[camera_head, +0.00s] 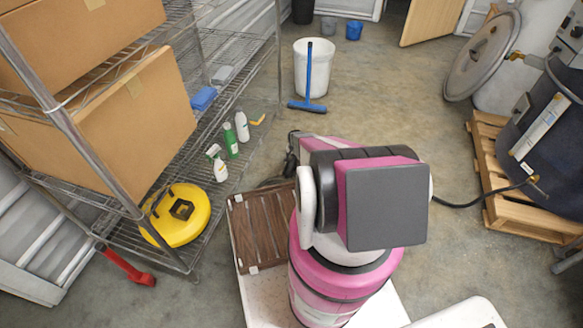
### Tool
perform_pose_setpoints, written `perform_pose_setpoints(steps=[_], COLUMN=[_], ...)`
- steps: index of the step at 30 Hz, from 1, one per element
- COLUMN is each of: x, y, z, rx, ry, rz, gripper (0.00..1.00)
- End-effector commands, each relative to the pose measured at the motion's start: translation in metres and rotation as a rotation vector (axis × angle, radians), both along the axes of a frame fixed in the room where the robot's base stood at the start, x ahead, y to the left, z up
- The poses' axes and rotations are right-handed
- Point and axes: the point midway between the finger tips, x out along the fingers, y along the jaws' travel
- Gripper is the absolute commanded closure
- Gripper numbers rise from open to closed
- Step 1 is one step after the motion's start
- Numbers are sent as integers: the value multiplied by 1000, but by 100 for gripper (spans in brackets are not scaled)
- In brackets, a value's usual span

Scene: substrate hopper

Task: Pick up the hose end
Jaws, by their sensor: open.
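A black hose (465,204) runs from a brass fitting on the dark drum (548,135) at the right and passes behind my pink arm. A short dark curved piece (272,182) shows on the floor left of my arm; it may be the hose's far part, but I cannot tell. The hose end itself is not clearly seen. My gripper (290,160) is a small dark shape at the left of my arm, just above that dark piece. It is mostly hidden by the arm, and open. I see nothing held in it.
A wire shelf (160,252) at the left holds boxes, bottles and a yellow round item (180,214). A white bucket (314,68) and blue squeegee (308,85) stand at the back. A wooden pallet (497,190) bears the drum. The middle floor beyond my arm is clear.

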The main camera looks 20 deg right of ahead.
Motion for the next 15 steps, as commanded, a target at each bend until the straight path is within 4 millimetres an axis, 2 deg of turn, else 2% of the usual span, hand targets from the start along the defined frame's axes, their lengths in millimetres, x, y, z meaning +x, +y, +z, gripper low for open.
perform_pose_setpoints(steps=[6,7,12,14,15], x=[0,0,0,0,0], y=[0,0,0,0,0], z=[-2,-2,-2,-2,-2], rx=[-1,-1,-1,0,0], ry=[-1,-1,-1,0,0], rz=[0,0,0,0,0], gripper=[32,35,90,92,96])
